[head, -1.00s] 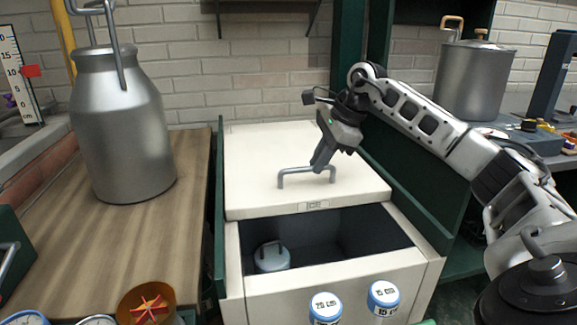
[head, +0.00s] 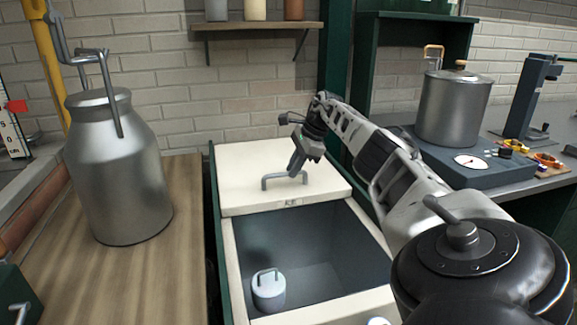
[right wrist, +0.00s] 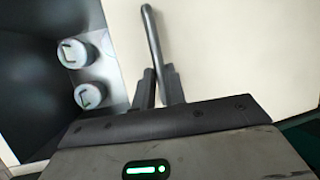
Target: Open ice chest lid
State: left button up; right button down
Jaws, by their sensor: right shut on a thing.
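The cream ice chest lid (head: 250,170) lies slid back over the rear of the ice chest (head: 230,255), so the front of the chest is open. A grey bar handle (head: 270,182) stands on the lid. My right gripper (head: 297,172) is shut on the right end of this handle. In the right wrist view the two fingers (right wrist: 158,88) close around the handle (right wrist: 152,40), with the lid (right wrist: 220,50) behind. A small grey lidded can (head: 268,291) stands inside the chest, and the right wrist view shows two such cans (right wrist: 75,54). My left gripper is out of view.
A large metal milk can (head: 118,170) stands on the wooden counter (head: 185,215) at the left. A metal pot (head: 453,105) sits on a scale (head: 480,165) at the right. A green post (head: 335,65) and a wall shelf (head: 250,26) are behind the chest.

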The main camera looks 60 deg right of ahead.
jog(key=shift+w+d+r, duration=0.1)
jog(key=shift+w+d, duration=0.2)
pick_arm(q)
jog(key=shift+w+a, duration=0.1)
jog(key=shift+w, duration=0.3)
pick_arm(e)
jog(key=c, duration=1.5)
grip_release()
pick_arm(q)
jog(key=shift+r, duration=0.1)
pick_arm(e)
jog(key=shift+o, duration=0.2)
